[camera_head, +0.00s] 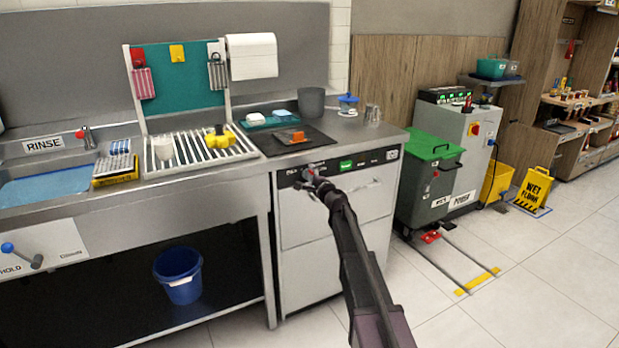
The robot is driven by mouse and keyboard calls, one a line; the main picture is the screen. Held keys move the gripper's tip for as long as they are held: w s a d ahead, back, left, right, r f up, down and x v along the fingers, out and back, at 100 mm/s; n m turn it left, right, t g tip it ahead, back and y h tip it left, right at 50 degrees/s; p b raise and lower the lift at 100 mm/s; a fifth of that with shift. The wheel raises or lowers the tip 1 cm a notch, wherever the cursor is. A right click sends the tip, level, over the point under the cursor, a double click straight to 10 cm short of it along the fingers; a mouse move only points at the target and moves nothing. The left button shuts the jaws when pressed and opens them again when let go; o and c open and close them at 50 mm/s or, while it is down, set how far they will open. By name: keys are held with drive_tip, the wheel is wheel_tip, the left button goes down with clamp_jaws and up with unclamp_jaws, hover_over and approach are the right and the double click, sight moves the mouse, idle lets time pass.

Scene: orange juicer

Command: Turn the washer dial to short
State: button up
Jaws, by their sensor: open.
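The washer (300,222) is a pale front-loading unit under the right end of the steel counter. Its dark control panel (372,160) runs along the top, with a lit green display (346,165) and small white lettering too small to read surely. My gripper (308,174) is open at the left part of this panel, with my dark arm reaching up to it from the lower right. The washer dial seems to lie at the fingertips; the gripper largely covers it, so its setting cannot be read. I cannot tell whether the fingers touch it.
The counter (205,178) overhangs the washer and carries a drying rack, a dark mat (320,143) and a grey cup (311,101). A blue bucket (178,275) stands on the lower shelf. A green-lidded bin (429,177) stands right of the washer. Floor in front is clear.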

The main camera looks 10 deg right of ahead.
drive_tip(key=shift+s, duration=0.1)
drive_tip(key=v, duration=1.1)
drive_tip(key=shift+s, duration=0.35)
drive_tip(key=shift+d, duration=0.15)
drive_tip(key=s+a+f+n+g+y, duration=0.1)
drive_tip(key=s+a+f+n+g, duration=0.45)
drive_tip(key=s, duration=0.25)
drive_tip(key=s+a+f+n+g+y, duration=0.1)
drive_tip(key=s+a+f+n+g, duration=0.35)
drive_tip(key=s+n, duration=0.25)
drive_tip(key=s+d+f+n+g+h, duration=0.2)
drive_tip(key=s+f+h, duration=0.1)
drive_tip(key=s, duration=0.4)
drive_tip(key=s+d+f+n+g+h, duration=0.1)
drive_tip(key=s+d+f+g+h, duration=0.15)
drive_tip(key=s, duration=0.35)
drive_tip(key=s+d+f+n+g+h, duration=0.2)
drive_tip(key=s+f+g, duration=0.1)
drive_tip(key=s, duration=0.4)
wheel_tip(320, 180, up, 28)
drive_tip(key=p, duration=2.8)
drive_tip(key=shift+w, duration=0.35)
